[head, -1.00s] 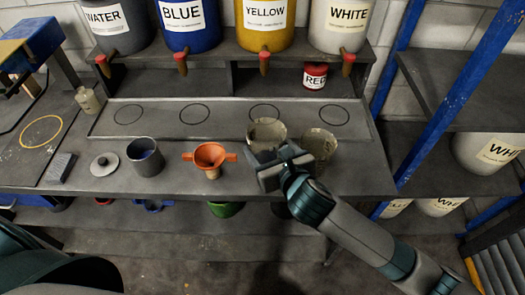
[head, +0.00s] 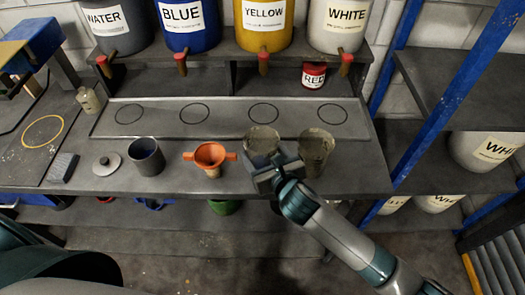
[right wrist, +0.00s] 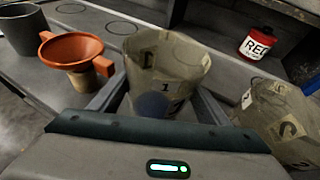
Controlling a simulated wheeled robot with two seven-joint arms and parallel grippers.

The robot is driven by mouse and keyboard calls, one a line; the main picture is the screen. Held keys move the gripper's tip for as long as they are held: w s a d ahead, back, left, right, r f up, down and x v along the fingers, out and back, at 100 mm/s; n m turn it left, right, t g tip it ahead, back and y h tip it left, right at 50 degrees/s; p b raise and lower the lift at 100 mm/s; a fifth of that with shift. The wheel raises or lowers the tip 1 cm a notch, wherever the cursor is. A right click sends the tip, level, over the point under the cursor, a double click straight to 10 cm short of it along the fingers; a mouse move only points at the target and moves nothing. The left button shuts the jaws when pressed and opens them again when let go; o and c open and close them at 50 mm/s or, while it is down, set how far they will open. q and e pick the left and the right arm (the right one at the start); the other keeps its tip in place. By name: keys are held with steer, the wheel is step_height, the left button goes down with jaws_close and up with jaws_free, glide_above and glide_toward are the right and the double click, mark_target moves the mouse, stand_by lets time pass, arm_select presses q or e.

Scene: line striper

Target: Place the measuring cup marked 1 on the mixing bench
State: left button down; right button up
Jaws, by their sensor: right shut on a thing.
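The measuring cup marked 1 (right wrist: 165,75) is a translucent, stained beaker between the fingers of my right gripper (right wrist: 160,112), which is shut on it. In the head view the cup (head: 262,138) stands upright over the front of the mixing bench (head: 345,180), just beyond my right gripper (head: 277,172). The gripper hides its base, so I cannot tell whether it touches the bench. A second, similar cup (head: 316,150) stands close to its right; its mark is not clear in the right wrist view (right wrist: 280,118). My left gripper is not in view.
An orange funnel (head: 210,155), a dark pot (head: 146,157) and a lid (head: 106,163) stand left of the cup. Behind is a tray (head: 220,116) with ringed spots under several labelled tanks. A red tin (head: 314,76) sits at the back right. A blue rack post (head: 432,95) rises at right.

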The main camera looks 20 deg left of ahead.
steer(key=shift+f, duration=0.25)
steer(key=o, duration=1)
steer(key=shift+r, duration=0.15)
steer(key=b+v, duration=0.2)
steer(key=v, duration=1)
